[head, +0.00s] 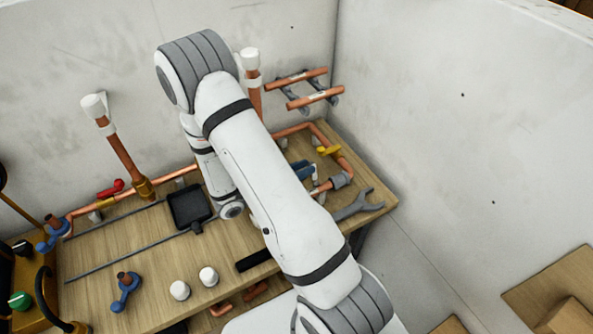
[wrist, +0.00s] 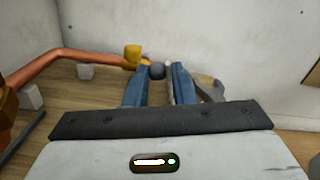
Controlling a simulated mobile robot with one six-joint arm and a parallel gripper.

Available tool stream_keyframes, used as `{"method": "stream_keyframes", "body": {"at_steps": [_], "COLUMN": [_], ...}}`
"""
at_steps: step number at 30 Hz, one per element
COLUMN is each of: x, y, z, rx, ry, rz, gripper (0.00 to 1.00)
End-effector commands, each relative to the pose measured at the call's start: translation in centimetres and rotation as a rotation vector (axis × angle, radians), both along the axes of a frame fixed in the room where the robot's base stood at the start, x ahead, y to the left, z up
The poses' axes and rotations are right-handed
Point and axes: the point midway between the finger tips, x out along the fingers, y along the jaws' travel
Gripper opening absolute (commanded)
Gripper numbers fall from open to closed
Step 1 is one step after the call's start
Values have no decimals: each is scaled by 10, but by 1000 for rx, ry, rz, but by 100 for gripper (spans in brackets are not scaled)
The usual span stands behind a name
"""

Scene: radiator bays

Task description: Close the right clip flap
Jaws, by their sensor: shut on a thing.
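My gripper (wrist: 160,75) shows in the wrist view as two blue fingers close together, with a dark grey rounded part (wrist: 157,71) and a thin light grey piece (wrist: 169,82) between them. It is shut on a grey part; whether this is the clip flap I cannot tell. In the head view my blue fingers (head: 303,168) are partly hidden by my arm, beside the right-hand copper pipe. A grey fitting (head: 342,180) sits on that pipe. A yellow handle-like piece (head: 328,150) is just behind it and also shows in the wrist view (wrist: 132,53).
A grey wrench (head: 358,204) lies near the bench's right edge. A black tray (head: 188,208), two white caps (head: 208,276) and (head: 179,290), and a blue clamp (head: 125,288) lie to the left. Two short copper pipes (head: 315,98) on a wall rack are behind. Walls close the back and right.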

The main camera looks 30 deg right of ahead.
Motion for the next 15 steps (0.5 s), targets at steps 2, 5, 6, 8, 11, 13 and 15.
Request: {"method": "stream_keyframes", "body": {"at_steps": [2,5,6,8,11,13,15], "x": [2,1,1,1,0,0,-1], "y": [-2,-3,-3,-3,-3,-3,-3], "z": [0,0,0,0,0,0,0], "rx": [2,2,3,3,3,4,4], "ry": [-10,-19,-22,-28,-38,-47,-58], "rz": [2,1,1,1,1,0,0], "gripper": [0,0,0,0,0,0,0]}}
